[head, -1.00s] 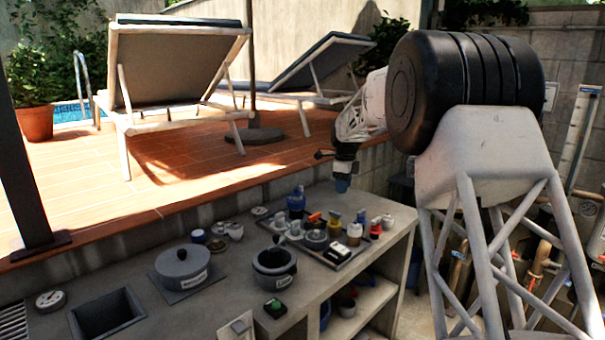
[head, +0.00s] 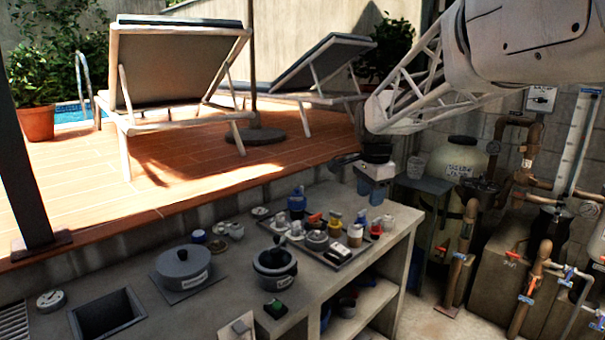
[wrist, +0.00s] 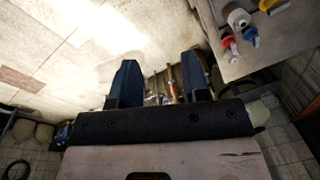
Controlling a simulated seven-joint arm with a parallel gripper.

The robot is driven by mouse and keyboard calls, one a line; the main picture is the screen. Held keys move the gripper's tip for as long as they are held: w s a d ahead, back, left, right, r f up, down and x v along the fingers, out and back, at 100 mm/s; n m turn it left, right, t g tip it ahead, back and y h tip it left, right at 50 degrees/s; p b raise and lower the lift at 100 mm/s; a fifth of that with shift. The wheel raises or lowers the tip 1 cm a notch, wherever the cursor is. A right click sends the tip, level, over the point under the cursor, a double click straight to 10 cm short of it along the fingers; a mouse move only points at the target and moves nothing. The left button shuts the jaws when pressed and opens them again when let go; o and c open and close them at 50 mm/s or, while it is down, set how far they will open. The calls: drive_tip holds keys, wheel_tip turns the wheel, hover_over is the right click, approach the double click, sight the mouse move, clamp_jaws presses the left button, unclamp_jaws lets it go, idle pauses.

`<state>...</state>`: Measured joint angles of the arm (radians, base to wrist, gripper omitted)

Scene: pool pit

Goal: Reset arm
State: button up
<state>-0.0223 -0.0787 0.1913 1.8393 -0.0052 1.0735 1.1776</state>
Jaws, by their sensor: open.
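My gripper (head: 375,194) hangs above the back right end of the counter in the head view, clear of the things on it. In the wrist view its two blue fingers (wrist: 158,85) stand apart with nothing between them. The gripper is open and empty. My arm reaches in from the upper right of the head view.
The grey counter (head: 225,295) holds a tray (head: 338,262) of small bottles and fittings, a lidded pot (head: 183,268), an open pot (head: 274,268) and a sink (head: 108,314). Pipes (head: 470,235) and a tank (head: 462,165) stand at right. Loungers (head: 180,70) stand on the raised deck.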

drive_tip(key=s+f+n, duration=0.3)
drive_tip(key=s+n, duration=0.1)
drive_tip(key=s, duration=0.8)
drive_tip(key=s+d+f+n, duration=0.1)
drive_tip(key=s+f+n, duration=0.2)
drive_tip(key=s, duration=1)
drive_tip(key=s+f+n+t, duration=0.1)
drive_tip(key=s+f+n, duration=0.2)
drive_tip(key=s, duration=1)
drive_tip(key=n, duration=0.3)
drive_tip(key=shift+s+d, duration=0.15)
drive_tip(key=shift+d, duration=0.25)
